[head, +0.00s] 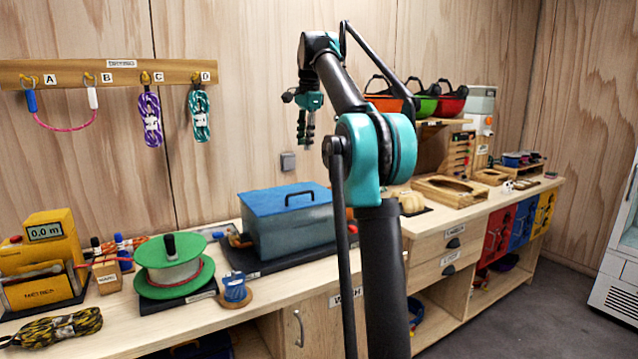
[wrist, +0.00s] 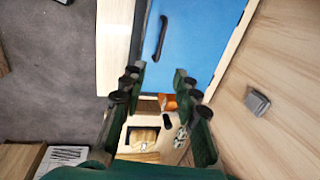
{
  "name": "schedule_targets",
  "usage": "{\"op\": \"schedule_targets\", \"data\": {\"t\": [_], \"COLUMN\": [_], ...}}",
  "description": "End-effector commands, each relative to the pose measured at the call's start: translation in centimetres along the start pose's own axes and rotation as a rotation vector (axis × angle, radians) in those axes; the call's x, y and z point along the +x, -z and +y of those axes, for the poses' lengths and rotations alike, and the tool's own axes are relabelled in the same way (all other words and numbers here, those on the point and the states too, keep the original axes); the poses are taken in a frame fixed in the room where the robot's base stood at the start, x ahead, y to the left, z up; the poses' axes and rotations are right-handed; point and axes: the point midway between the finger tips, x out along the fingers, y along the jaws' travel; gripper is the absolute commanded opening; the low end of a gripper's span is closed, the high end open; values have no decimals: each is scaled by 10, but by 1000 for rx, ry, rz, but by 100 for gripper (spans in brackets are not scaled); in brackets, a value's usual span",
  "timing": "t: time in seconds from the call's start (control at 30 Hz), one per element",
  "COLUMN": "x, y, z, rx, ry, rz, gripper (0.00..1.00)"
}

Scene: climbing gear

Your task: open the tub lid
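The tub (head: 295,232) is a translucent grey-blue box on a dark mat on the bench. Its blue lid (head: 262,200) lies flat on top, shut. A dark bar handle (head: 300,194) stands on the lid. The lid (wrist: 205,40) and its handle (wrist: 161,38) also show in the wrist view, beyond the fingertips. My gripper (head: 306,138) hangs fingers down, above the level of the lid and apart from it. In the wrist view my gripper (wrist: 159,76) is open with nothing between its fingers. My arm hides the tub's right end in the head view.
A yellow meter (head: 45,255) is at far left. Ropes hang on a wall rail (head: 110,72) behind. Helmets (head: 424,104) sit on a shelf at right. A wall switch (head: 288,161) is behind the tub.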

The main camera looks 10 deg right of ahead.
Motion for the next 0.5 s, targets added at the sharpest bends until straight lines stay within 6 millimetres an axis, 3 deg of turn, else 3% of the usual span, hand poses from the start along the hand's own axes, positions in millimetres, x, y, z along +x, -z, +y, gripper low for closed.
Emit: {"op": "schedule_targets", "data": {"t": [0.23, 0.5], "x": [9, 54], "y": [0, 0], "z": [-1, -1], "rx": [16, 15], "ry": [-2, -2], "rz": [-2, -1], "gripper": [31, 31]}}
